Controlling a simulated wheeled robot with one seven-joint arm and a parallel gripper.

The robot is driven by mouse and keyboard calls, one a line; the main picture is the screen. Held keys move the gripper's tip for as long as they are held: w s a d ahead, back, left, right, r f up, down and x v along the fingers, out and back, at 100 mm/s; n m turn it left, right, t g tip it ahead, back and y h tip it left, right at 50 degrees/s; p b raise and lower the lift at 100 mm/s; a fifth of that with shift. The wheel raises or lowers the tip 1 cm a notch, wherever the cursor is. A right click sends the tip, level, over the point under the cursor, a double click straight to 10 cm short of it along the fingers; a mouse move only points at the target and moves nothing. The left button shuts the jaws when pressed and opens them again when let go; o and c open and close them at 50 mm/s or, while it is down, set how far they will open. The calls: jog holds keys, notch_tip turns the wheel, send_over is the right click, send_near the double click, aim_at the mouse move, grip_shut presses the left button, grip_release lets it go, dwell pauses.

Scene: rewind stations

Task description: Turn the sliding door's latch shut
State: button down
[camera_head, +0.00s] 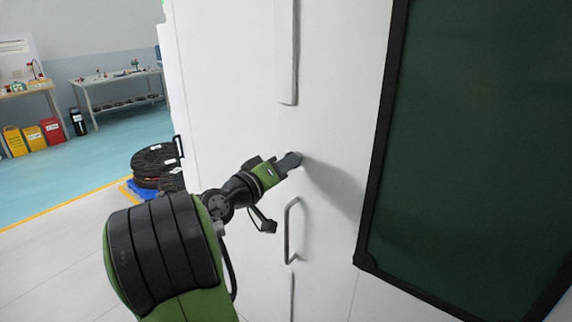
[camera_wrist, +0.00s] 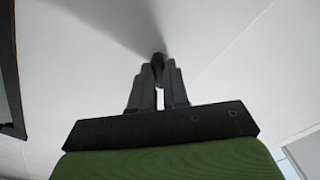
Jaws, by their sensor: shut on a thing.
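The white sliding door (camera_head: 335,120) fills the middle of the head view, with a grey bar handle (camera_head: 289,232) below my gripper. My gripper (camera_head: 292,160) reaches to the door's face at the latch, just above that handle. In the wrist view my gripper (camera_wrist: 158,85) has its two dark fingers shut on a small dark piece, the latch (camera_wrist: 158,62), at the white surface. The fingers hide most of the latch, so I cannot tell its turn angle.
A dark green panel with a black frame (camera_head: 383,130) stands to the right of my gripper. Black round reels (camera_head: 153,160) sit on the floor at the left. A workbench (camera_head: 118,82) and coloured bins (camera_head: 33,136) stand at the far left. The blue floor between is open.

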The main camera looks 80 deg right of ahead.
jog(key=shift+n+p, duration=3.2)
jog(key=shift+n, duration=1.3)
jog(key=c, duration=1.1)
grip_release()
jog(key=v, duration=1.6)
jog(key=shift+b, duration=0.3)
jog(key=shift+d, duration=0.1)
